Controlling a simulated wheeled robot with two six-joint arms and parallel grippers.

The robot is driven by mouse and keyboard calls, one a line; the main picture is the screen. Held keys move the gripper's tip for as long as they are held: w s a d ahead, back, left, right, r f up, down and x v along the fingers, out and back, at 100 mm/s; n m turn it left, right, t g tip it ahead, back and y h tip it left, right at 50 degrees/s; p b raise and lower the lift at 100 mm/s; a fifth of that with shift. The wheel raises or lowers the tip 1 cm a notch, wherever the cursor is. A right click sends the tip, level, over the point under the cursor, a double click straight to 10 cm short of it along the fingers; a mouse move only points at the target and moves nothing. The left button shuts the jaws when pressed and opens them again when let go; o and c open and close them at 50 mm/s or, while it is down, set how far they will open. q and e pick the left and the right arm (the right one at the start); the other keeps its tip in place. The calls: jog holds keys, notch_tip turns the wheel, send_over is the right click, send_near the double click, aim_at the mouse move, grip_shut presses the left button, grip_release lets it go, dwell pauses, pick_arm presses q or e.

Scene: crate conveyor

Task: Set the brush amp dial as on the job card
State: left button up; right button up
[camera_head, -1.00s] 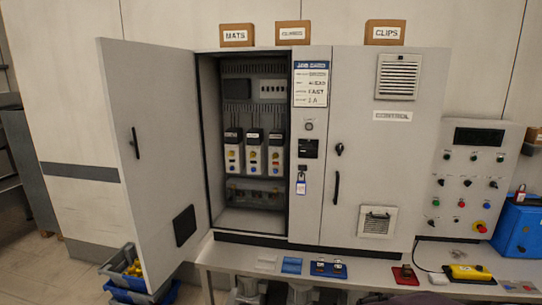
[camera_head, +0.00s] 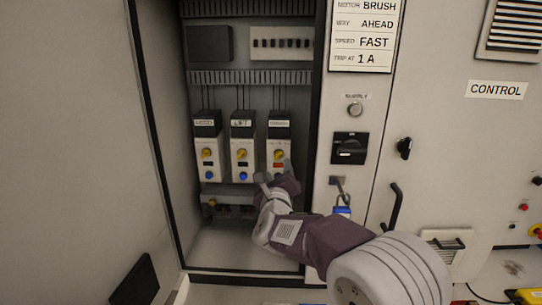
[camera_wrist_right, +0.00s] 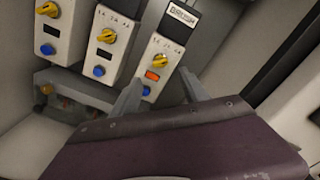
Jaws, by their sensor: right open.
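The job card (camera_head: 362,37) reads motor BRUSH, way AHEAD, speed FAST, trip at 1 A. Three white units hang in the open cabinet. The rightmost unit (camera_head: 271,146) has a blurred label, a yellow dial (camera_head: 279,154) and a lit orange-red window; the dial also shows in the right wrist view (camera_wrist_right: 160,61). My right gripper (camera_head: 274,174) is open and empty, just below and in front of this unit. In the wrist view its fingers (camera_wrist_right: 160,93) straddle the unit's lower part, below the dial. My left gripper is out of view.
The middle unit (camera_head: 242,150) and left unit (camera_head: 207,152) stand close by, each with a yellow dial and blue button. The open cabinet door (camera_head: 75,130) bounds the left. A black switch (camera_head: 349,148) and blue padlock (camera_head: 342,211) are on the panel right of the opening.

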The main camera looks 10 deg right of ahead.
aim_at(278, 157)
jog(key=p+x, duration=0.2)
jog(key=x, duration=0.6)
jog(key=shift+p, duration=0.35)
jog(key=shift+w+d, duration=0.1)
jog(key=shift+w, duration=0.1)
grip_shut()
